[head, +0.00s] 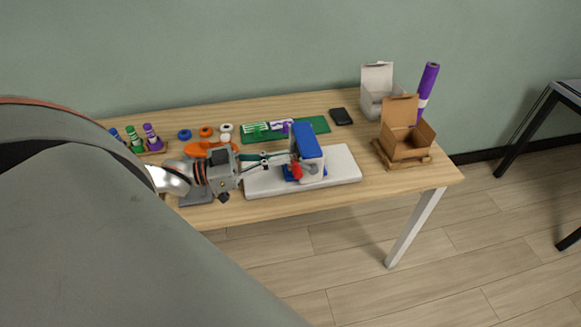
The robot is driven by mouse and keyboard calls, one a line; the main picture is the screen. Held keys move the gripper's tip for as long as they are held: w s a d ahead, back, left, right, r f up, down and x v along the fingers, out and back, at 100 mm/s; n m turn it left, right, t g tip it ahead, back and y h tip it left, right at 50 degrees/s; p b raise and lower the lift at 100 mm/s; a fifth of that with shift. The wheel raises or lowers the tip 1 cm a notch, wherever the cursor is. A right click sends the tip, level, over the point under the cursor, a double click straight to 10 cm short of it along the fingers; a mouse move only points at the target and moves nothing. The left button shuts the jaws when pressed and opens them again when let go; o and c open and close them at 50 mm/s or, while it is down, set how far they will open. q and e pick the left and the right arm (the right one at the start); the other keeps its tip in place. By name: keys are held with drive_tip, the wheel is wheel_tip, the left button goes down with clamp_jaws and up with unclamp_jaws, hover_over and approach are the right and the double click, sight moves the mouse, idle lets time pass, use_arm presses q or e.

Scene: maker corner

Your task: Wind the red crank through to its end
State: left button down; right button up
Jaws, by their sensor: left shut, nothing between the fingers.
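The red crank (296,171) sits low on the left front side of a blue and white device (309,148). The device stands upright on a white base board (345,169) on the wooden table. My left gripper (289,160) comes in from the left, with its fingertips at the device beside the crank. Its fingers are shut with nothing between them. I cannot tell whether the fingertips touch the crank. The crank's handle is small and partly hard to make out. My right gripper is not in view.
An open cardboard box (407,145) stands at the right, near a white box (376,100) and a purple roll (427,88). A green mat (318,124) lies behind the device. Bottles (152,137) and tape rolls (206,132) stand at the left. The table's front right is clear.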

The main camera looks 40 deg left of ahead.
sight(295, 169)
use_arm(q)
drive_tip(key=x, duration=0.4)
drive_tip(key=shift+w, duration=0.1)
drive_tip(key=shift+s+a+f+b, duration=0.1)
drive_tip(key=shift+s+f+b, duration=0.1)
drive_tip(key=shift+f, duration=0.4)
drive_tip(key=shift+s+a+f+b, duration=0.1)
drive_tip(key=shift+f+b, duration=0.1)
drive_tip(key=shift+f, duration=0.4)
drive_tip(key=shift+s+a+f, duration=0.1)
drive_tip(key=shift+a+f, duration=0.05)
drive_tip(key=shift+f, duration=0.55)
